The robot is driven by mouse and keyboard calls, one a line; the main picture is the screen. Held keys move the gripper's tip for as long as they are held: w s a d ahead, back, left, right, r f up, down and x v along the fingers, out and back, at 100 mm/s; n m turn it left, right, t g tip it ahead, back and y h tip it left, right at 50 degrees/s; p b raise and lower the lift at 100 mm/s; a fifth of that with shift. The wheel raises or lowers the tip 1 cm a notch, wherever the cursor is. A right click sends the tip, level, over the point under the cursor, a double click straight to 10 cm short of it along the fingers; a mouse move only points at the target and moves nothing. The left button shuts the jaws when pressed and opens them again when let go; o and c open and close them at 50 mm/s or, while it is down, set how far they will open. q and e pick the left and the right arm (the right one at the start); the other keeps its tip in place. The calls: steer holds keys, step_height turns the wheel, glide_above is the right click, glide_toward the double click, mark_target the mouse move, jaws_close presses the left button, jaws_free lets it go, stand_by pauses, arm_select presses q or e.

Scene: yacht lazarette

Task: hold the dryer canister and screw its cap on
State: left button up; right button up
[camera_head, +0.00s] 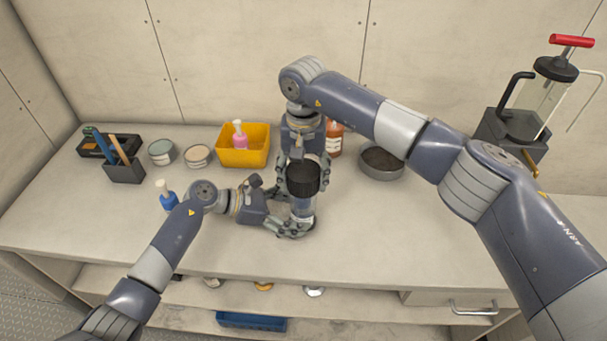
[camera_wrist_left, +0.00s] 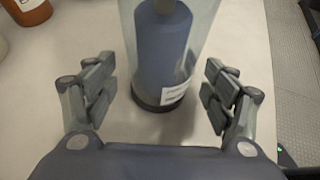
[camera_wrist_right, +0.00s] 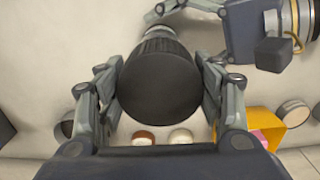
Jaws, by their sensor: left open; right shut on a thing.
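The dryer canister (camera_head: 302,207) stands upright on the bench, clear-walled with a blue-grey core. In the left wrist view, the canister (camera_wrist_left: 165,55) shows a dark base and a white label. My left gripper (camera_head: 290,212) is open, low around the canister; in its wrist view a gap shows between each finger (camera_wrist_left: 160,90) and the wall. The black ribbed cap (camera_head: 303,178) is at the canister's top. My right gripper (camera_wrist_right: 160,88) is shut on the cap (camera_wrist_right: 160,80) from the far side. Whether the cap is seated on the rim cannot be told.
Behind stand a yellow bin (camera_head: 259,156) with a pink pump bottle (camera_head: 240,140), an amber bottle (camera_head: 334,138) and a round dark dish (camera_head: 382,163). A blue bottle (camera_head: 169,201) is near my left arm. A red-handled pump (camera_head: 545,90) stands right. The bench front is mostly clear.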

arm_select(q)
steer(key=shift+x, duration=0.8)
steer(key=c, duration=1)
